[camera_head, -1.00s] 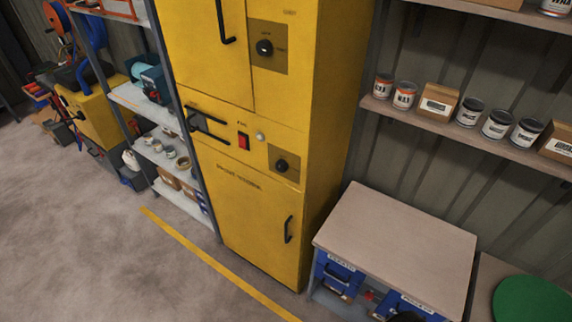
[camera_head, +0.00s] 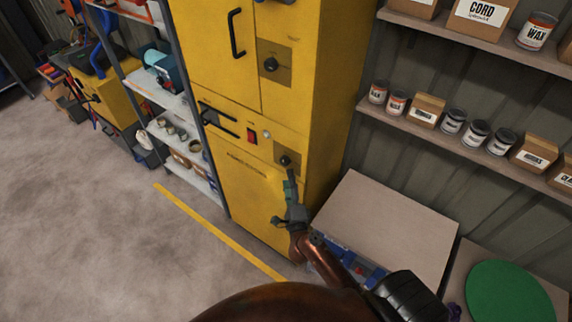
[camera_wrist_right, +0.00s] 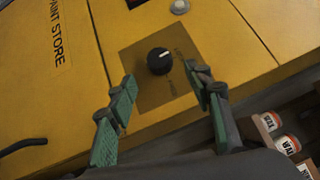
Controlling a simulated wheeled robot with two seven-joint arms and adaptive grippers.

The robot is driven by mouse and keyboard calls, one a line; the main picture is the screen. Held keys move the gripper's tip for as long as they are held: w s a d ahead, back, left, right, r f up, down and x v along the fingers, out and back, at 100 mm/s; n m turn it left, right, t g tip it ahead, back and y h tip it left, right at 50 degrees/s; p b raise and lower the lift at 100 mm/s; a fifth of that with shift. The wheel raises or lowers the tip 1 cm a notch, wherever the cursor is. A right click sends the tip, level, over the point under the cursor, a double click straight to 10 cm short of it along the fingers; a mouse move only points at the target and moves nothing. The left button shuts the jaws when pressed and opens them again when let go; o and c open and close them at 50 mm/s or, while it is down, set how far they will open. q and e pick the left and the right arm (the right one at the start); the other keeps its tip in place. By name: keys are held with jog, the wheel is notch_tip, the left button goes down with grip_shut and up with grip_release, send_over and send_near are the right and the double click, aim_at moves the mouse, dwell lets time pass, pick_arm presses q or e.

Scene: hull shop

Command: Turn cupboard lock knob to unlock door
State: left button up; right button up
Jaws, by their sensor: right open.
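The yellow cupboard (camera_head: 245,195) stands with its doors shut. A black round lock knob (camera_head: 285,160) sits on a darker square plate at the upper right of its lower door. In the right wrist view the same knob (camera_wrist_right: 158,62) carries a short white mark near its upper right edge; the plate's lettering is too faint to read. My right gripper (camera_head: 291,180) is just below the knob in the head view. In the wrist view its green-padded fingers (camera_wrist_right: 160,76) are open, one to each side of the knob's line, with nothing between them held. My left gripper is not in view.
A second black knob (camera_head: 270,64) is on the upper door. A red switch (camera_head: 252,136) and bar handles stick out from the cupboard front. A low bench (camera_head: 385,230) stands to the right, below shelves of cans and boxes (camera_head: 428,108). Open floor (camera_head: 90,210) lies to the left.

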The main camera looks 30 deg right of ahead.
aim_at(283, 164)
jog(key=x, duration=0.5)
jog(key=shift+w+p, duration=0.2)
jog(key=shift+p, duration=0.15)
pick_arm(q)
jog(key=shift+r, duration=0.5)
pick_arm(e)
jog(key=shift+w+d, duration=0.25)
jog(key=shift+w, duration=0.3)
jog(key=shift+c, duration=0.5)
